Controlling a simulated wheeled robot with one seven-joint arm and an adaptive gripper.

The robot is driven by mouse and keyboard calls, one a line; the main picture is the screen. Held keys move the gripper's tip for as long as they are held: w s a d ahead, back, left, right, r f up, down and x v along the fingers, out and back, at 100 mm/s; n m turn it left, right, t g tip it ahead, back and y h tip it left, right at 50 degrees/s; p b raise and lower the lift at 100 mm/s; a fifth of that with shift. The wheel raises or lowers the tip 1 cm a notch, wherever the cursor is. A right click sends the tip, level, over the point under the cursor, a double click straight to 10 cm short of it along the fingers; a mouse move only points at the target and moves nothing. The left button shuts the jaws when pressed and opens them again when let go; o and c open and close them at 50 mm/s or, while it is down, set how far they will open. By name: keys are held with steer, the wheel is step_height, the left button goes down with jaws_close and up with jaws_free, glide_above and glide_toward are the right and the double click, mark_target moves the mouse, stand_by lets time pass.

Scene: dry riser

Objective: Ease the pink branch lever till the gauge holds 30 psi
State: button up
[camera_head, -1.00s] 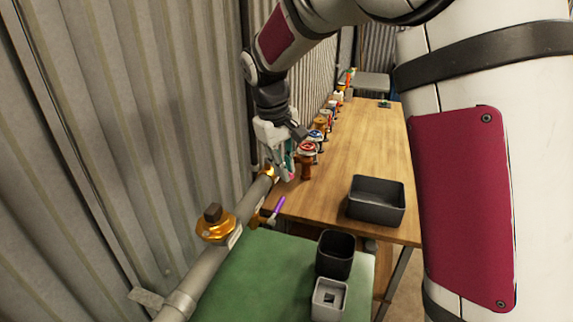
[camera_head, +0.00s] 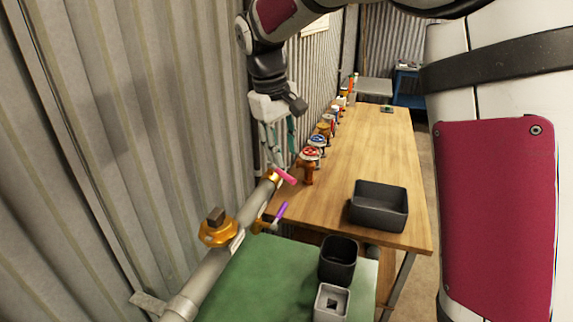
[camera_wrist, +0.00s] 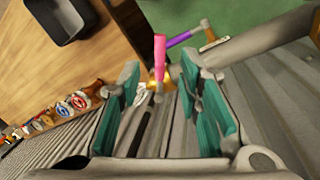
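The pink branch lever (camera_head: 285,176) sticks out from a brass fitting at the far end of the grey pipe (camera_head: 206,270). In the wrist view the pink lever (camera_wrist: 160,52) shows just beyond the fingertips, roughly centred between them. My gripper (camera_head: 281,158) is above the lever and apart from it. Its two teal-padded fingers (camera_wrist: 160,78) are spread with nothing between them. Round red and blue faces (camera_head: 311,153) on brass bodies stand along the table's wall side. I cannot tell which is the gauge, and no reading is legible.
A purple lever (camera_head: 281,212) sits nearer on the same pipe, close to the pink one. A brass fitting with a dark square top (camera_head: 217,230) is nearer still. A black tray (camera_head: 378,222) and two small bins stand to the right. The corrugated wall (camera_head: 120,130) closes off the left.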

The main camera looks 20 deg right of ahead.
steer(key=r, duration=0.3)
steer(key=a+r, duration=0.1)
steer(key=r, duration=0.1)
steer(key=shift+s+r, duration=0.2)
steer(key=shift+s, duration=0.05)
steer(key=s+d+r+m+t+y, duration=0.1)
steer(key=s+d, duration=0.1)
steer(key=s, duration=0.5)
steer(key=s+d+r+m+t, duration=0.1)
steer(key=s+d+r, duration=0.1)
steer(key=s, duration=0.5)
steer(key=s+d+f+m+t, duration=0.1)
steer(key=s+f, duration=0.2)
steer(key=s, duration=0.4)
steer(key=s+d+f+m+t+y, duration=0.1)
steer(key=s+f+m, duration=0.1)
steer(key=s+f, duration=0.2)
steer(key=s, duration=0.3)
steer(key=shift+s, duration=0.3)
stand_by(2.2)
